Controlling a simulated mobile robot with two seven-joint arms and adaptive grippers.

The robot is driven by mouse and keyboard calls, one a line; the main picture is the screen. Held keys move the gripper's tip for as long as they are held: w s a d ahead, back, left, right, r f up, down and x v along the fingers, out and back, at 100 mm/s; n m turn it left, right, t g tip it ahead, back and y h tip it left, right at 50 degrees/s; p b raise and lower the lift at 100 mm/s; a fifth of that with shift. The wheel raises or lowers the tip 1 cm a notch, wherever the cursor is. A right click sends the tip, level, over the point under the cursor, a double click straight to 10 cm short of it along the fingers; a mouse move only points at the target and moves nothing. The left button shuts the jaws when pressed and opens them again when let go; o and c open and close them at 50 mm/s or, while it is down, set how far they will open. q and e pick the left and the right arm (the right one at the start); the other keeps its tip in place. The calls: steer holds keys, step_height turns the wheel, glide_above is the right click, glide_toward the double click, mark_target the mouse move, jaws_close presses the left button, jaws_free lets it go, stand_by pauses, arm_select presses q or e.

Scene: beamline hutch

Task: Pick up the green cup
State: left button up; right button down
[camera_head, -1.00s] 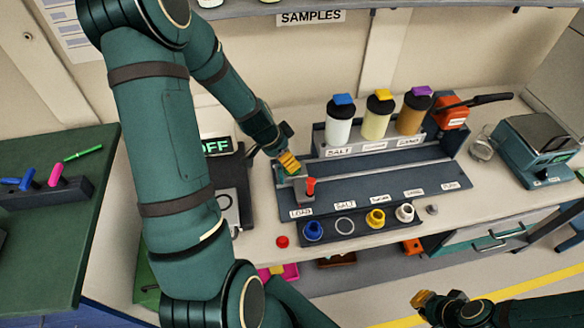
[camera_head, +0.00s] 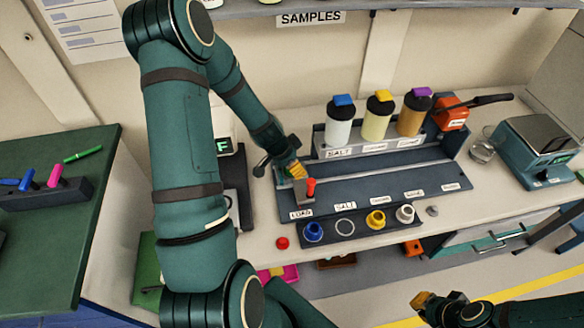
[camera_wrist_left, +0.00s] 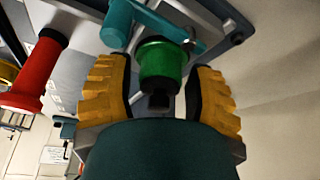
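The green cup (camera_wrist_left: 163,62) shows in the left wrist view, between the two yellow fingers of my left gripper (camera_wrist_left: 162,80). The fingers are apart on either side of it, and narrow gaps seem to show beside the cup. In the head view my left gripper (camera_head: 296,171) is at the left end of the grey rack, just behind the red-topped piece, and hides most of the cup. My right gripper (camera_head: 424,299) is low at the right, away from the bench; its finger opening is unclear.
A red-topped piece (camera_head: 311,187) stands close to my left gripper. Several capped bottles (camera_head: 379,118) stand behind on the grey rack (camera_head: 440,178). Blue, yellow and white cups (camera_head: 376,220) sit in the front row. A balance (camera_head: 537,145) is at right.

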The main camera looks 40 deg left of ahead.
arm_select(q)
jaws_close()
